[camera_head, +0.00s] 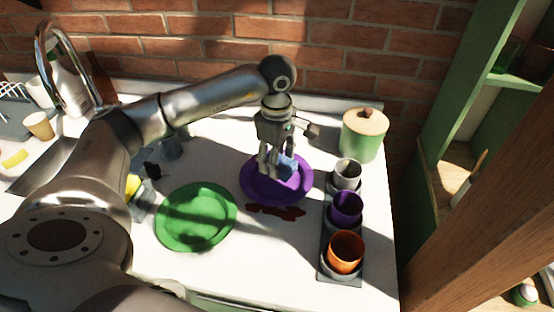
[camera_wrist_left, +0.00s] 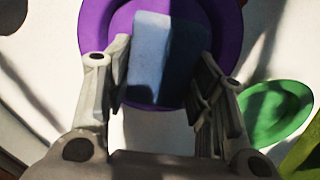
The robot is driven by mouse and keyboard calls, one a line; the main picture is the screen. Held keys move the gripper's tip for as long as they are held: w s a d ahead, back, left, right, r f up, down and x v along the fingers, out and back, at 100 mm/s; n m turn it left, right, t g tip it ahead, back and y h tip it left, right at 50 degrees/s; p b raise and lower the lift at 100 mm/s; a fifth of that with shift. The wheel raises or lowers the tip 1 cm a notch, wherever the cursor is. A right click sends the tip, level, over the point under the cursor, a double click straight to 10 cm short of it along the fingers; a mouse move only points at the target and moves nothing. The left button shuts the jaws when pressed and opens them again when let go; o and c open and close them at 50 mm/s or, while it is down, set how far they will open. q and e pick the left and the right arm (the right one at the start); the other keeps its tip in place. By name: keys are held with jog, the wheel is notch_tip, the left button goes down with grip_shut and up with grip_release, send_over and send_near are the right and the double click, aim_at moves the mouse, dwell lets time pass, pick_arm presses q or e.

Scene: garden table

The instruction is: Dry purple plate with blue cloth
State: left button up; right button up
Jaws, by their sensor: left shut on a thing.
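The purple plate (camera_head: 294,192) lies on the white counter in the middle of the head view; it also shows at the top of the left wrist view (camera_wrist_left: 95,25). The blue cloth (camera_head: 287,164) is over the plate, and in the left wrist view it is a blue block-like piece (camera_wrist_left: 150,55) between the fingers. My left gripper (camera_head: 274,168) points down above the plate and is shut on the cloth. Whether the cloth presses on the plate is hard to tell. My right gripper is not in view.
A green plate (camera_head: 197,217) lies left of the purple plate. A dark red stain (camera_head: 275,211) is in front of it. A dark tray (camera_head: 326,245) with grey, purple and orange cups stands to the right. A green canister (camera_head: 362,138) stands behind, near the brick wall.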

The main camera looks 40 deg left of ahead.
pick_arm(q)
jog(key=shift+r+p, duration=0.8)
jog(key=shift+r, duration=0.85)
